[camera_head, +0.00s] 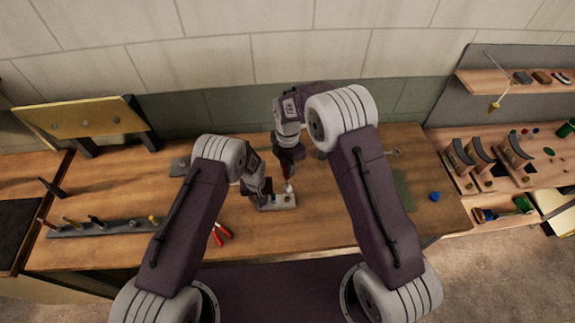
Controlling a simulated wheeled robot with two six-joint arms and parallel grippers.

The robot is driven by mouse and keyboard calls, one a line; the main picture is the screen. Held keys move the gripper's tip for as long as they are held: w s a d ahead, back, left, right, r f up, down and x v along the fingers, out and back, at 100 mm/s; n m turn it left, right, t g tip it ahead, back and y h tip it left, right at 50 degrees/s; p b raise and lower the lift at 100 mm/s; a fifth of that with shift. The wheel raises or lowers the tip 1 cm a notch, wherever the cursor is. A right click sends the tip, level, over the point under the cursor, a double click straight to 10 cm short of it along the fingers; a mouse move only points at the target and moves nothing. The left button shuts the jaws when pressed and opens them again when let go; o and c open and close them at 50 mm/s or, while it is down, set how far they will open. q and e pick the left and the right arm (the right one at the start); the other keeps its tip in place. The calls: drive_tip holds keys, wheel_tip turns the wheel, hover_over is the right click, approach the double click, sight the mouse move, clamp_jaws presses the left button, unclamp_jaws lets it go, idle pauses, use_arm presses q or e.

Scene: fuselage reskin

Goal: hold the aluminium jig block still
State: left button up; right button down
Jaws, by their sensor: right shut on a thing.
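The aluminium jig block (284,205) is a small pale grey bar lying on the wooden bench, with a blue piece and a white piece on top. My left gripper (262,193) is low at the block's left end. Whether it touches the block, and how far its jaws are open, is too small and dark to tell. My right gripper (287,164) points down above the block's right part. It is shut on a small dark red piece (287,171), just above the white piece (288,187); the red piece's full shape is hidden.
A dark tool rail (110,227) with several tools lies at the left. Red-handled pliers (221,234) lie in front of the block. A yellow panel (80,117) stands at the back left. A blue cap (435,197) sits at the right. Bench space right of the block is clear.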

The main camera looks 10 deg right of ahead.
use_arm(q)
drive_tip(key=r, duration=0.4)
drive_tip(key=s+r, duration=0.1)
drive_tip(key=r, duration=0.7)
drive_tip(key=shift+s, duration=0.2)
drive_tip(key=shift+f, duration=0.1)
